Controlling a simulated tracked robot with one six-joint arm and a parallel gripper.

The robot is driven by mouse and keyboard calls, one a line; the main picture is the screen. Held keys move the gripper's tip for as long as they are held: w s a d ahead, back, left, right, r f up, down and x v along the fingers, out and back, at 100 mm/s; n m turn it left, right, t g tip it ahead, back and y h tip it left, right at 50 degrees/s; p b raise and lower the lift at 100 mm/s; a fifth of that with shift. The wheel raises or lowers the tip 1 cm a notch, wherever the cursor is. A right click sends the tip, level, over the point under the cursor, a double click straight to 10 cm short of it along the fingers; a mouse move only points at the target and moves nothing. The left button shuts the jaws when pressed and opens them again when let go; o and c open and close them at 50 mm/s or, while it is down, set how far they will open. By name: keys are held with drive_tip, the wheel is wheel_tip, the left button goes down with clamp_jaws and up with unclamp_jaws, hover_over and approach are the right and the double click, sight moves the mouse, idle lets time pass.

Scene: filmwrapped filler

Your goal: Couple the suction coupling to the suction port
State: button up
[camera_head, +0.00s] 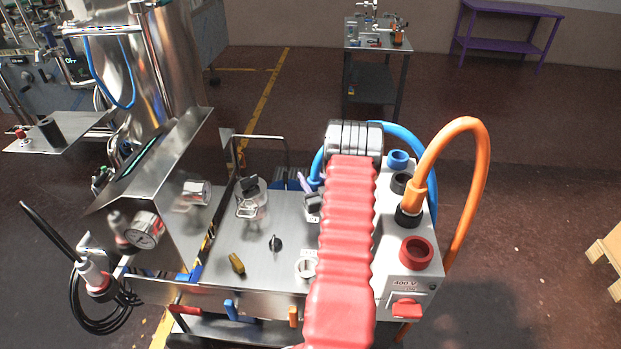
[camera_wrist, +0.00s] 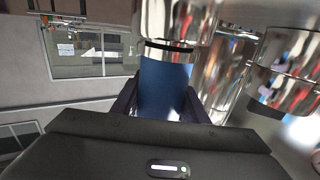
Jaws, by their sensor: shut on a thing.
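In the wrist view my gripper (camera_wrist: 164,88) is shut on a smooth blue cylinder, which I take to be the suction coupling (camera_wrist: 166,86). Dark fingers stand on both sides of it. Just beyond it is a chrome tube (camera_wrist: 172,18) with a black ring at its near end. Whether blue part and tube touch or are apart, I cannot tell. I cannot tell for sure which part is the suction port. In the head view my red arm sleeve hides the gripper and most of the work spot. A blue hose (camera_head: 317,166) shows behind my arm.
A steel top (camera_head: 215,212) carries a clear fitting with a black knob (camera_head: 249,192), a brass piece (camera_head: 237,263) and a black knob (camera_head: 275,243). A white 400 V box (camera_head: 389,276) with an orange cable (camera_head: 474,135) stands at right. A gauge (camera_head: 144,231) sits at left.

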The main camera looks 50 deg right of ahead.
drive_tip(key=shift+f, duration=0.15)
drive_tip(key=o, duration=1.5)
drive_tip(key=shift+a, duration=0.1)
